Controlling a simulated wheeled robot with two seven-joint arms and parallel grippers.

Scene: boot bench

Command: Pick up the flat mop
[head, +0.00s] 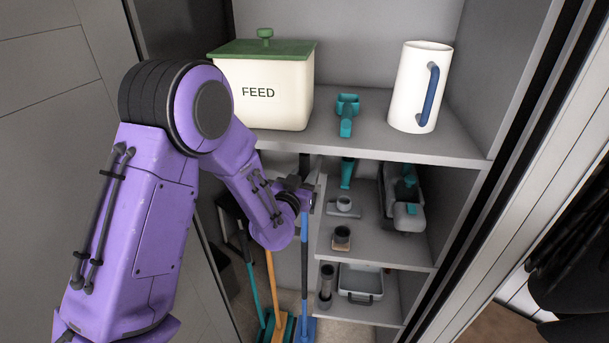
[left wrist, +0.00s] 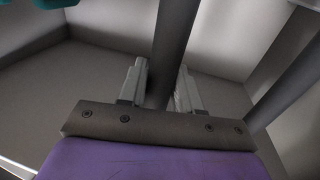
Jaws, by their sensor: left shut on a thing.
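The flat mop appears to be the tool with the blue handle (head: 304,262), standing upright in the narrow bay left of the shelves. Its blue lower end (head: 305,329) shows at the bottom of the view. My left gripper (head: 308,192) is at the upper part of this handle. In the left wrist view, the gripper (left wrist: 160,85) has its two light grey fingers on either side of a dark grey pole (left wrist: 174,45), shut on it. The gripper partly hides the grip in the head view. My right gripper is not in view.
An orange handle (head: 273,278) and a teal handle (head: 253,288) stand close to the left. Another pole (left wrist: 288,85) shows right of the gripper in the wrist view. The feed bin (head: 275,92) and white jug (head: 408,90) are on the shelf above. Shelf edges lie close right.

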